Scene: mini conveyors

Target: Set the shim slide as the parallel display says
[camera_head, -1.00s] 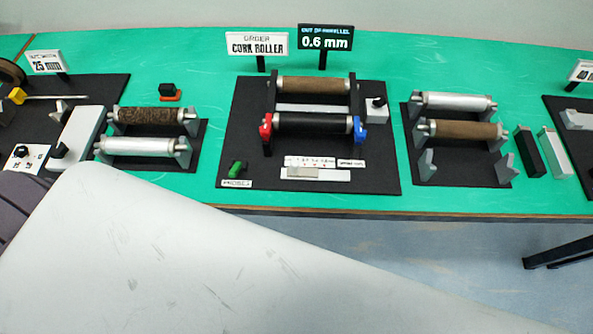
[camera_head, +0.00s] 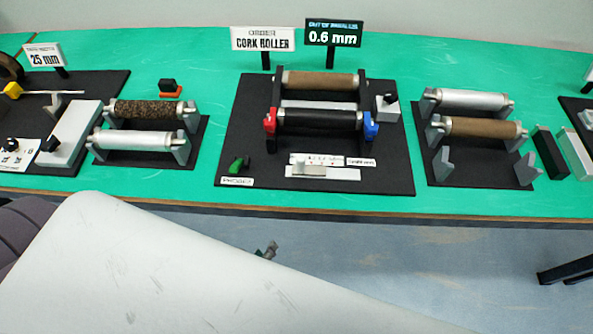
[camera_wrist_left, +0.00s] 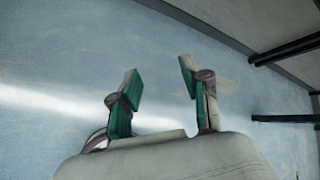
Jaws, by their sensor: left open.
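The parallel display (camera_head: 333,33) is a black sign reading 0.6 mm, with a smaller line above about out of parallel. The shim slide (camera_head: 309,170) is a pale block on a light strip at the front of the middle black board, under a small printed scale (camera_head: 323,160); its exact setting is too small to read. My left gripper (camera_head: 266,250) shows only as a small tip below the table edge, mostly hidden by my pale arm. In the left wrist view its two green-padded fingers (camera_wrist_left: 160,90) are apart and empty above the blue floor. My right gripper is not seen.
The middle board (camera_head: 225,140) carries a cork-coloured roller (camera_head: 320,83), a black roller (camera_head: 318,118) between red and blue end blocks, and a green piece (camera_head: 238,167). Roller stands flank it. The table's front edge (camera_head: 400,217) lies between my left gripper and the boards.

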